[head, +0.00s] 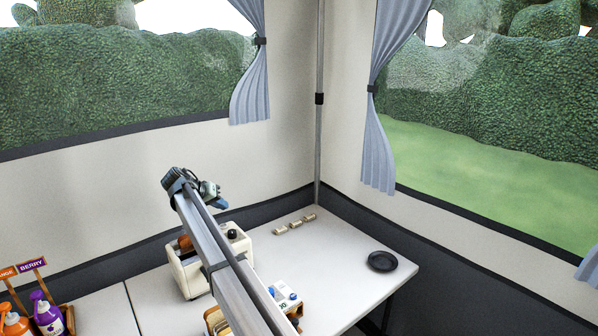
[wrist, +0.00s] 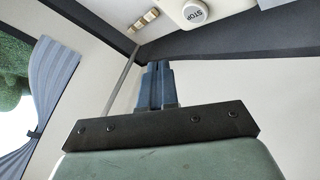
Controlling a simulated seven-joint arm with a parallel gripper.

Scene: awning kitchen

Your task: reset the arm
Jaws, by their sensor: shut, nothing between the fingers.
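My gripper (head: 220,203) is at the end of my raised arm, above and in front of the cream toaster in the head view. In the wrist view my gripper (wrist: 157,70) shows its two blue fingers pressed together, with nothing between them. It touches no object that I can see. My arm crosses the middle of the head view and hides part of the table and of the things behind it.
A cream toaster (head: 188,275) with a dark knob stands on the white table (head: 330,255). A black plate (head: 381,261) is at right. Bottles (head: 46,314) stand at far left. Cartons (head: 286,294) sit beside my arm.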

